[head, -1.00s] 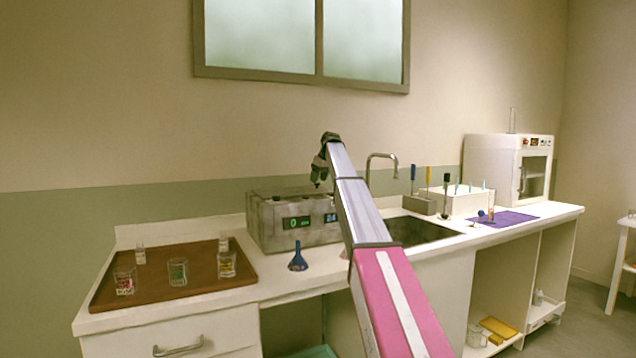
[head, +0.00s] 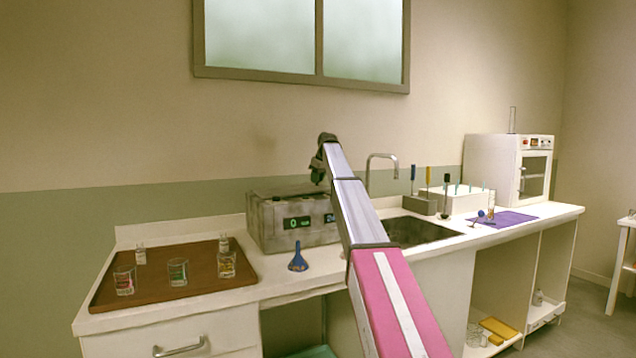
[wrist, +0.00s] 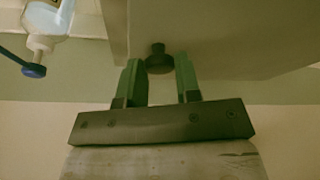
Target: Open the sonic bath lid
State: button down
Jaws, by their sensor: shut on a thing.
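The sonic bath (head: 268,225) is a worn grey box with a lit green-and-blue display on its front, on the counter left of the sink. My gripper (head: 319,176) is at the right end of its top, partly hidden behind my arm. In the wrist view, my gripper (wrist: 159,66) has its two green fingers on either side of a dark round knob (wrist: 159,58) and is shut on it. The knob sits against a broad pale panel (wrist: 215,45), which looks like the lid. The head view does not clearly show whether the lid is raised.
A blue funnel (head: 298,258) stands before the bath. A brown tray (head: 180,292) with several glass vessels lies left. The sink (head: 425,232) and faucet (head: 382,156) are right of my arm. A white oven (head: 490,166) stands farther right.

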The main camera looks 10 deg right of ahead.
jog(key=s+a+r+n+t+h, duration=0.1)
jog(key=s+a+r+t+h, duration=0.1)
jog(key=a+r+h, duration=0.5)
jog(key=s+a+r+n+t+h, duration=0.15)
jog(key=a+r, duration=0.35)
jog(key=r, duration=0.6)
jog(key=s+a+r+n+t+h, duration=0.1)
jog(key=s+a+h, duration=0.3)
jog(key=a, duration=0.7)
jog(key=s+a+r+n+t+h, duration=0.1)
jog(key=s+a+r+t+h, duration=0.1)
jog(key=a, duration=1)
jog(key=shift+s+a+r+t+h, duration=0.15)
jog(key=shift+s+a+t+h, duration=0.15)
jog(key=shift+s+t+h, duration=0.6)
jog(key=shift+s, duration=0.1)
jog(key=c, duration=0.8)
grip_release()
jog(key=shift+g, duration=0.25)
